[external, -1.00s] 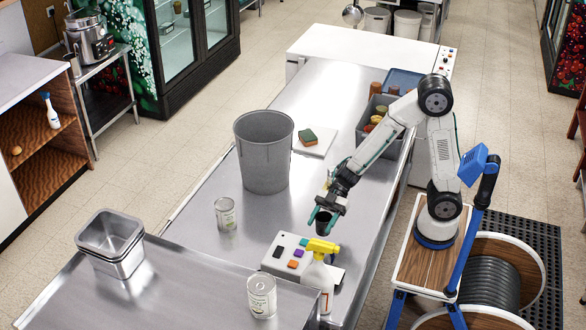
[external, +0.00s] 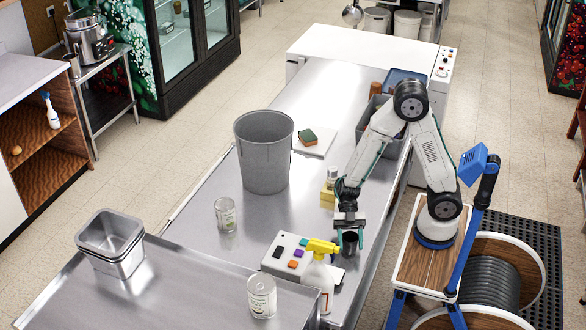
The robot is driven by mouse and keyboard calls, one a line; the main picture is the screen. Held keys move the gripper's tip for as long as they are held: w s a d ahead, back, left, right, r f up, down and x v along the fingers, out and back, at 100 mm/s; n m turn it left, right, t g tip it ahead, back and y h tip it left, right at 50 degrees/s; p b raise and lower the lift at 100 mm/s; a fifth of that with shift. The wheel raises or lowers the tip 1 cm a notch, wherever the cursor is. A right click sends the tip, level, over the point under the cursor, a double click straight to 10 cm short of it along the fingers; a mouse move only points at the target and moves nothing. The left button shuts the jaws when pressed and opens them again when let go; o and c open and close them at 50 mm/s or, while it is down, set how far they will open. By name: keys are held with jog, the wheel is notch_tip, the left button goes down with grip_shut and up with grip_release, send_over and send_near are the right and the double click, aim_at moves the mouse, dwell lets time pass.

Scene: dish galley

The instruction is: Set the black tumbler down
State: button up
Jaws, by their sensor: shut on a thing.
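The black tumbler (external: 350,247) is between the fingers of my gripper (external: 349,238), near the right edge of the steel counter (external: 196,205). My gripper points down and is shut on it. The tumbler looks upright, and the fingers partly cover it. It is just behind the right end of the white button box. I cannot tell whether its base touches the counter.
The white button box (external: 284,247) and a yellow-topped spray bottle (external: 318,275) are close in front.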

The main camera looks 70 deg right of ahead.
jog(key=shift+f, duration=0.35)
jog(key=shift+f, duration=0.1)
jog(key=o, duration=1)
jog(key=shift+c, duration=0.2)
jog(key=v, duration=1.2)
jog(key=shift+r, duration=0.2)
